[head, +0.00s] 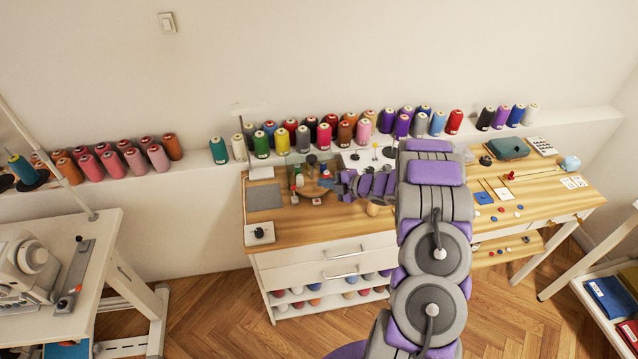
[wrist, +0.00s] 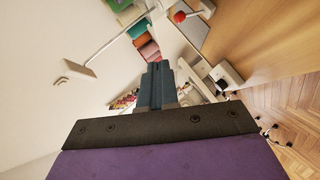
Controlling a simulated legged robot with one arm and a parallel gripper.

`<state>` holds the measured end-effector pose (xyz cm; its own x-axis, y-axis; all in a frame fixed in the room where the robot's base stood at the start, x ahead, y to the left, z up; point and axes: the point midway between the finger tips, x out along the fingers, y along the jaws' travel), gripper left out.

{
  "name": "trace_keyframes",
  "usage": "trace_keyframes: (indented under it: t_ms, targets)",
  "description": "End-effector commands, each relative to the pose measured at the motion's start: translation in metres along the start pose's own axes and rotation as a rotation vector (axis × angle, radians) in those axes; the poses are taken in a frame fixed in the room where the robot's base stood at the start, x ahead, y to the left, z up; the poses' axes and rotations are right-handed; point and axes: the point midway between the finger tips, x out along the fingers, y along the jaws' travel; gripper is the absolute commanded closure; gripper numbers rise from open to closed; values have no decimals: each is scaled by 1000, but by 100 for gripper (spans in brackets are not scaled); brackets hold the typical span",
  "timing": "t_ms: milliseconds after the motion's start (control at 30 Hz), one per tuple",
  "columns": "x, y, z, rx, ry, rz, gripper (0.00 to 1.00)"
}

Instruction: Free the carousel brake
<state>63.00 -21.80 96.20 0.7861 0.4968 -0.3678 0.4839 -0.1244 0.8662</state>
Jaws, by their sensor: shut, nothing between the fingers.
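A round wooden stand (head: 308,187), which looks like the carousel, holds small bottles and jars on the left part of the wooden worktable. My arm partly hides its right side. I cannot pick out the brake for certain. A white plate with a black knob (head: 259,232) lies at the table's front left corner; a white block with a dark knob (wrist: 222,86) shows in the wrist view. A red ball (wrist: 180,17) shows near the top there. My gripper (wrist: 155,75) is shut and empty, pointing along the table. In the head view its tip is hard to separate from the carousel.
A grey mat (head: 265,196) lies left of the carousel. Thread cones (head: 283,141) line the wall ledge behind. A small tan cup (head: 374,208) stands near my arm. A sewing machine table (head: 75,320) stands at left, with open floor (head: 205,300) between.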

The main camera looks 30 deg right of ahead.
Motion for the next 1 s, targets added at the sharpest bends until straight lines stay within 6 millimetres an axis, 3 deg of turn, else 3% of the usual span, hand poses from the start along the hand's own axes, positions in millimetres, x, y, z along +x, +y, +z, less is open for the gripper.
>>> trace_keyframes:
  t_ms: [200,400,700,1000]
  targets:
    - [-57,13,17,10,1,10,100]
    - [-92,20,17,10,0,6,100]
    - [-111,29,4,-2,-2,1,100]
    - [-118,26,17,10,4,7,100]
